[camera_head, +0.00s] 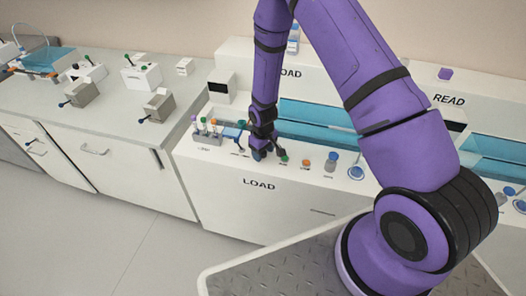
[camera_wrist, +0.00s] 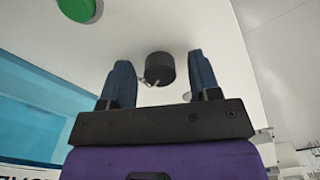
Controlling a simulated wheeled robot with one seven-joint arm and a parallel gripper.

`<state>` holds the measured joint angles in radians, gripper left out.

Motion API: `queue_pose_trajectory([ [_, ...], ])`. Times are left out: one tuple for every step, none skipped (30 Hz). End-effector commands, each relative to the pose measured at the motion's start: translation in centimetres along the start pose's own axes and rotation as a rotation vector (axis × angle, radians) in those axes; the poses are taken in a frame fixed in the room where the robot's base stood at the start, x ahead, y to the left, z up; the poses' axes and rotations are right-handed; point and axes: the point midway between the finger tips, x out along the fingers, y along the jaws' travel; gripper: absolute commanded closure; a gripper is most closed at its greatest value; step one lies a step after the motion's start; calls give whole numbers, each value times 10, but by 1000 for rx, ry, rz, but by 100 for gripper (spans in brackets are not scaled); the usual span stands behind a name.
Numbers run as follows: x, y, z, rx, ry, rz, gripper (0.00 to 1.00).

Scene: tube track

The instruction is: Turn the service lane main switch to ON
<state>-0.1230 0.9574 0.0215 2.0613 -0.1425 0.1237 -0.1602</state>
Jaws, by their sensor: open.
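My gripper (camera_head: 264,153) hangs over the top of the white LOAD cabinet (camera_head: 240,186), near its front edge, in the head view. In the wrist view my gripper (camera_wrist: 162,75) is open. A short round black knob (camera_wrist: 159,68) stands on the white surface between its two blue fingers, with a visible gap on each side. A small light metal piece shows at the knob's lower edge. I cannot read any ON or OFF marking, nor tell if this knob is the service lane main switch. In the head view the gripper hides the knob.
A green button (camera_wrist: 77,8) lies beside the knob, also visible in the head view (camera_head: 284,159). A blue clear panel (camera_head: 315,112) rises behind.

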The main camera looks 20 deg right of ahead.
Motion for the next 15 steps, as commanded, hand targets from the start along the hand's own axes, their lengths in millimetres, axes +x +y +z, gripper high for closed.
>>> queue_pose_trajectory([
  [0,0,0,0,0,0,43],
  [0,0,0,0,0,0,43],
  [0,0,0,0,0,0,43],
  [0,0,0,0,0,0,43],
  [0,0,0,0,0,0,43],
  [0,0,0,0,0,0,43],
  [0,0,0,0,0,0,46],
  [0,0,0,0,0,0,53],
  [0,0,0,0,0,0,62],
  [0,0,0,0,0,0,69],
  [0,0,0,0,0,0,76],
  [0,0,0,0,0,0,85],
  [0,0,0,0,0,0,92],
  [0,0,0,0,0,0,93],
  [0,0,0,0,0,0,93],
])
